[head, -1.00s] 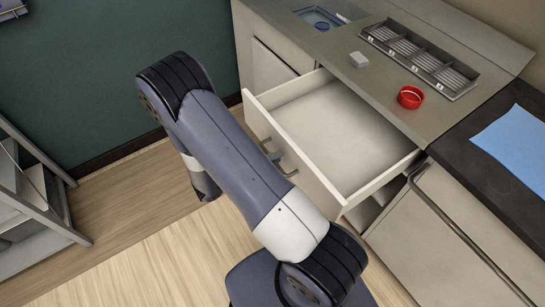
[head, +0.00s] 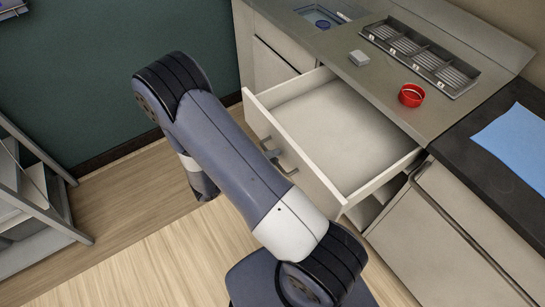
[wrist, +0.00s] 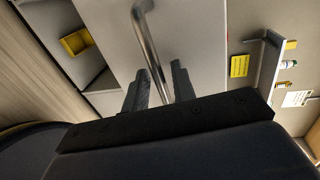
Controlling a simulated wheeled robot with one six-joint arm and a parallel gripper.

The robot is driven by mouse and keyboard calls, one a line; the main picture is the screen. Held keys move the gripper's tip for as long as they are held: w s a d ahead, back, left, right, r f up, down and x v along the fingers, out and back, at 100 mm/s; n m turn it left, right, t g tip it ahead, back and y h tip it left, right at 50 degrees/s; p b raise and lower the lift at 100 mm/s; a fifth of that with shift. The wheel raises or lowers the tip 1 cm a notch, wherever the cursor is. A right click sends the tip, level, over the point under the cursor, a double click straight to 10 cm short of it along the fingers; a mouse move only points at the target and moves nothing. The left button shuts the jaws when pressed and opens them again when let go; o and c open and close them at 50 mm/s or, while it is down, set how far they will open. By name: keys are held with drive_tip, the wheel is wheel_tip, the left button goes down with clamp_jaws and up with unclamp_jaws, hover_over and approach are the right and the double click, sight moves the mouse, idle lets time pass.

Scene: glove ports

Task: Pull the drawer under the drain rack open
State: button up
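The drawer (head: 335,140) under the drain rack (head: 420,58) stands well open, and its inside looks empty. Its metal bar handle (head: 289,168) is on the front panel, partly hidden behind my arm in the head view. In the wrist view the handle (wrist: 150,50) runs down between the two dark fingers of my gripper (wrist: 160,88). The fingers are apart, with a gap visible beside the bar, so my gripper is open around the handle. In the head view only a small part of the gripper shows at the drawer front.
A blue sheet (head: 512,140) lies on the dark worktop at right. A grey shelf frame (head: 40,195) stands at left. Wooden floor is clear before the drawer.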

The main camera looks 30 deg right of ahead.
drive_tip(key=v, duration=1)
drive_tip(key=shift+b, duration=0.35)
drive_tip(key=x, duration=1)
drive_tip(key=shift+w+d+p, duration=0.1)
drive_tip(key=shift+d+p, duration=0.3)
